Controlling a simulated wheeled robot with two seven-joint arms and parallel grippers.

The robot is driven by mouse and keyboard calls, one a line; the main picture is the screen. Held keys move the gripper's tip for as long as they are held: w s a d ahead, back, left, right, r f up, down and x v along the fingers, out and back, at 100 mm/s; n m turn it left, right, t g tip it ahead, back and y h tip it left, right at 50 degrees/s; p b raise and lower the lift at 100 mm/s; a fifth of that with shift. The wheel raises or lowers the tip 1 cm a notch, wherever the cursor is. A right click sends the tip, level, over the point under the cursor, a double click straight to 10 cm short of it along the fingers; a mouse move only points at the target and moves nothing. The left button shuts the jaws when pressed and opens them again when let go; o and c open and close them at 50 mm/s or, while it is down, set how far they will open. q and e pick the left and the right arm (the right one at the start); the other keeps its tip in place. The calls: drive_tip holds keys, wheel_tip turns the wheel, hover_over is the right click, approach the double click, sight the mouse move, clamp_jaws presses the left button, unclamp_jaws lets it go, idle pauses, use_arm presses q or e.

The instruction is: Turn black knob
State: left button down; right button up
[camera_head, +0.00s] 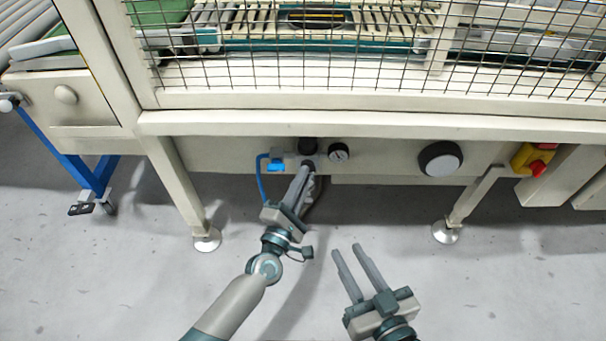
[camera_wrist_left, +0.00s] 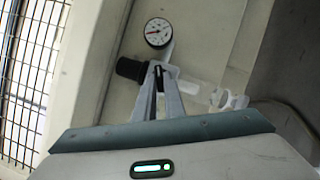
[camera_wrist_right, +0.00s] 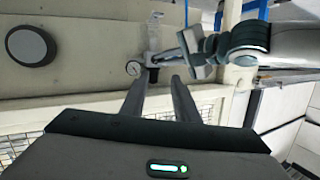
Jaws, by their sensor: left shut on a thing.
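A regulator with a black cylindrical cap (camera_head: 308,145) is mounted under the machine's front rail; the cap also shows in the left wrist view (camera_wrist_left: 128,68). My left gripper (camera_head: 308,168) reaches up to the regulator's front, below the cap. Its fingertips (camera_wrist_left: 158,70) are shut on a small dark knob-like part there, mostly hidden between them. My right gripper (camera_head: 345,248) is open and empty, below and right of the regulator.
A round pressure gauge (camera_head: 339,152) sits right beside the regulator. A blue hose and blue fitting (camera_head: 277,166) are on its left. A red-and-yellow switch (camera_head: 533,160) is further right. Wire mesh (camera_head: 360,70) covers the machine above. Machine legs (camera_head: 180,190) stand on open grey floor.

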use_arm(q)
drive_tip(key=shift+w+r+m+g+p, duration=0.1)
drive_tip(key=shift+r+m+g+p, duration=0.15)
drive_tip(key=shift+m+p, duration=0.8)
drive_tip(key=shift+w+r+m+g+p, duration=0.15)
drive_tip(key=shift+m+g+p, duration=0.3)
drive_tip(key=shift+p, duration=0.95)
use_arm(e)
drive_tip(key=s+d+f+g+h, duration=0.3)
drive_tip(key=s+d+f+g, duration=0.3)
drive_tip(key=f, duration=0.4)
drive_tip(key=shift+s+d+g, duration=0.25)
drive_tip(key=shift+s+g, duration=0.35)
drive_tip(key=shift+g, duration=0.6)
use_arm(q)
drive_tip(key=shift+s, duration=0.1)
drive_tip(key=c, duration=1.8)
unclamp_jaws()
drive_tip(key=shift+c, duration=0.2)
drive_tip(key=shift+s+f, duration=0.1)
drive_tip(key=shift+f, duration=0.15)
